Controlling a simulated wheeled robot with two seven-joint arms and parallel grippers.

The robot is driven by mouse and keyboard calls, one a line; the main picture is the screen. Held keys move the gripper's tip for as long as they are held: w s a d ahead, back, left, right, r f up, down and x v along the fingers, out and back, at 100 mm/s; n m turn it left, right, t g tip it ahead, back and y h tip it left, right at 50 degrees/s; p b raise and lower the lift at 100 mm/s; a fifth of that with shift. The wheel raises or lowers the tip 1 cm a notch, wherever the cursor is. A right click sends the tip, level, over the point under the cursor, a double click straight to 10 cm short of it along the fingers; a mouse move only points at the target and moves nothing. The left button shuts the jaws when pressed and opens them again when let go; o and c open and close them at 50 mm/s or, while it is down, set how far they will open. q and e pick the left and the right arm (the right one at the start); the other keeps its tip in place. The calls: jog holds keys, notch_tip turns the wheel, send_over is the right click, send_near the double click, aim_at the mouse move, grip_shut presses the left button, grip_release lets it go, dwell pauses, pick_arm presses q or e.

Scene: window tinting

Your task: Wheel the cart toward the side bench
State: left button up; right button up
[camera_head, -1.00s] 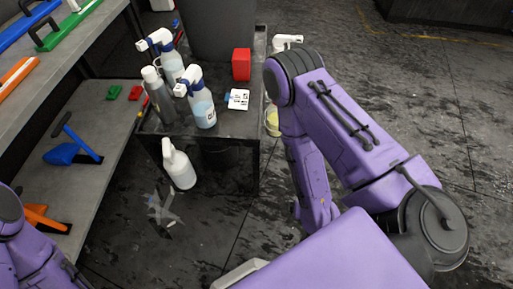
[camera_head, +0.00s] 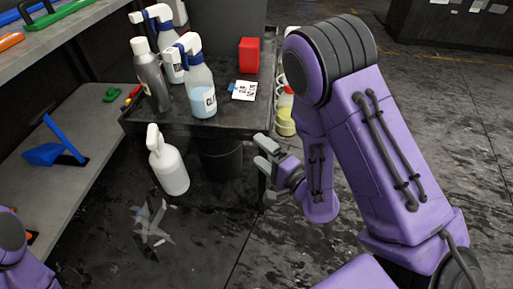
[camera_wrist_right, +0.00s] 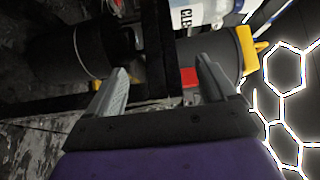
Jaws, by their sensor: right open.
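The cart is dark, with a flat top (camera_head: 225,128) carrying spray bottles, and stands in the middle of the head view. My right gripper (camera_head: 267,165) is open beside the cart's near right corner, just below the top. In the right wrist view, my right gripper (camera_wrist_right: 162,85) has its two fingers spread, with a dark post (camera_wrist_right: 158,45) of the frame showing beyond and between them. I cannot tell whether they touch it. My left arm shows only at the bottom left corner; its gripper is out of view.
Clear spray bottles (camera_head: 201,90), a grey bottle (camera_head: 150,78) and a red box (camera_head: 249,55) stand on the cart. A white spray bottle (camera_head: 168,165) is at its front. A grey shelf unit (camera_head: 55,190) stands left. A dark cabinet (camera_head: 450,25) stands far right, with open floor before it.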

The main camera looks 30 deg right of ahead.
aim_at(240, 135)
jog(key=x, duration=1)
jog(key=shift+p, duration=0.3)
jog(key=shift+s+a, duration=0.1)
grip_shut()
